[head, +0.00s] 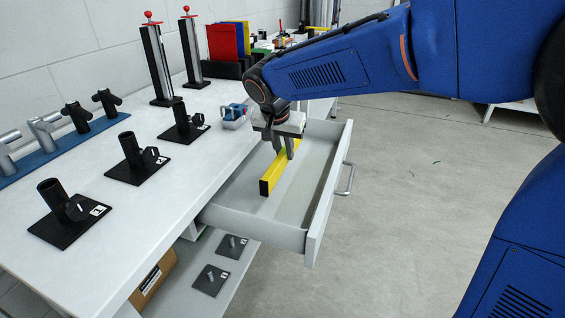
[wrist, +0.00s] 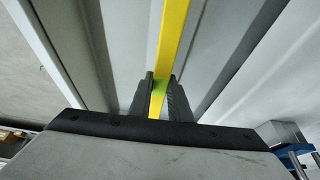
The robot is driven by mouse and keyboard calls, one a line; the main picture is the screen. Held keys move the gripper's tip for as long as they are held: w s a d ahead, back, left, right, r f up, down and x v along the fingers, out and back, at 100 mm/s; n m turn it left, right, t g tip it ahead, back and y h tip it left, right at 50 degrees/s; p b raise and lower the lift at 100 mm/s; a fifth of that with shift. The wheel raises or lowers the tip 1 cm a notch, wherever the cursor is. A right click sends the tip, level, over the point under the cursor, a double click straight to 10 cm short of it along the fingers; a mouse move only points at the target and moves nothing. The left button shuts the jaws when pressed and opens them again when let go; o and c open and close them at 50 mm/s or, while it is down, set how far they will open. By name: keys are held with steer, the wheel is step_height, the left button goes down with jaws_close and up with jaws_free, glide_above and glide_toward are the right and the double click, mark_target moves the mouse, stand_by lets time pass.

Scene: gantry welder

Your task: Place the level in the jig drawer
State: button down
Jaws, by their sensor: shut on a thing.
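The level is a yellow bar with a dark end (head: 274,173). My gripper (head: 284,151) is shut on it, with one finger on each side. The wrist view also shows the level (wrist: 175,35) running between the fingers (wrist: 160,95), with a green patch near the grip. The jig drawer (head: 307,215) is a grey drawer pulled out from the white bench. The level is over or inside the open drawer, lengthwise along it; I cannot tell whether it touches the drawer floor. Part of the level is hidden behind my gripper.
The white bench top (head: 125,215) left of the drawer holds black clamp stands (head: 135,160) and a small blue-and-white item (head: 235,115). The drawer handle (head: 346,180) sticks out to the right. A lower shelf (head: 205,262) lies below. The floor at right is mostly clear.

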mark_target(284, 163)
steer(key=shift+f, duration=2.05)
steer(key=shift+f, duration=0.1)
steer(key=c, duration=1.6)
jaws_free()
steer(key=shift+c, duration=0.2)
steer(key=v, duration=1.2)
steer(key=shift+d, duration=0.15)
